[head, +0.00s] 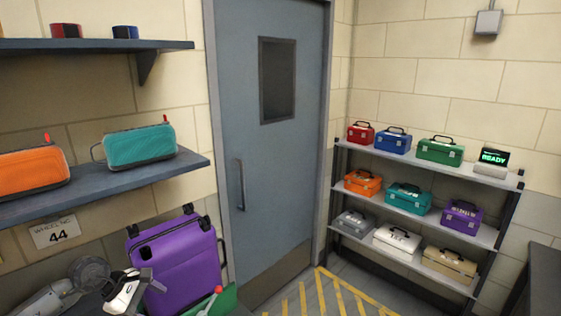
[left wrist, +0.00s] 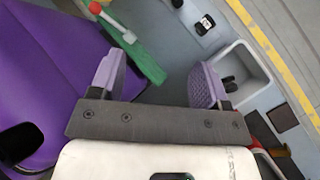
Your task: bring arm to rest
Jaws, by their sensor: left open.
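My left gripper (head: 148,282) is low at the left of the head view, in front of a purple suitcase (head: 182,262). In the left wrist view its two light purple fingers stand wide apart, and the gap between them (left wrist: 158,82) is empty. The purple suitcase (left wrist: 45,75) fills the left side of that view, beside the left finger. I cannot tell whether the gripper touches it. My left arm (head: 55,297) lies low in the lower left corner. My right gripper is in neither view.
A green object (head: 222,302) with a red-tipped lever is beside the suitcase. A shelf (head: 120,183) with orange and teal speakers juts out above. A closed grey door (head: 270,170) and a rack of toolboxes (head: 335,215) stand farther back. Striped floor (head: 325,300) before the rack is clear.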

